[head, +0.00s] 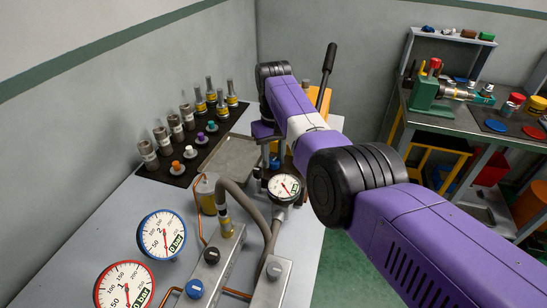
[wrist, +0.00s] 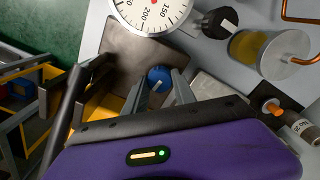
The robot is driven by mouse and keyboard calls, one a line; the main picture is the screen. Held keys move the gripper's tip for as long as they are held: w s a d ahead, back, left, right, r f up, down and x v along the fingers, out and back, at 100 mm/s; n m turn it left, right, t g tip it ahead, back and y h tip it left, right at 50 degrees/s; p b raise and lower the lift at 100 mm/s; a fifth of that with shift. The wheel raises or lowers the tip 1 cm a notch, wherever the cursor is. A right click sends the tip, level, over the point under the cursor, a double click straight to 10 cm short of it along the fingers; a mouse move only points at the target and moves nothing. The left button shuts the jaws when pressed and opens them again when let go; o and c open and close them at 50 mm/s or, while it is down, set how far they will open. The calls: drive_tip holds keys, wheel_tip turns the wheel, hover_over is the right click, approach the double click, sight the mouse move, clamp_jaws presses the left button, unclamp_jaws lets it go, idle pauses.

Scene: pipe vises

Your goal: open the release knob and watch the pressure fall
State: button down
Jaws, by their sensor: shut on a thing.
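A blue knob with a white mark (wrist: 158,76) sits between the two grey fingers of my gripper (wrist: 160,92) in the wrist view. The gripper is shut on it. In the head view my gripper (head: 265,132) reaches down over the pump at the bench's right side, and a bit of the blue knob (head: 275,163) shows below it. The pump's white gauge (head: 284,187) has a red needle; it also shows, cut off at the top, in the wrist view (wrist: 150,12). Its exact reading is too small to tell. The pump's black lever (head: 327,72) stands tilted upward.
A black knob (wrist: 215,22) is close to the gripper. A red-rimmed gauge (head: 125,287) and a blue-rimmed gauge (head: 162,234) stand at the bench's front left. Hoses and copper pipes run to valve blocks (head: 217,262). Metal fittings stand on a dark mat (head: 175,175).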

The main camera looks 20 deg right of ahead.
sight(273, 160)
drive_tip(key=shift+r, duration=0.1)
drive_tip(key=c, duration=1)
unclamp_jaws()
drive_tip(key=shift+r+b, duration=0.45)
drive_tip(key=shift+r, duration=3.4)
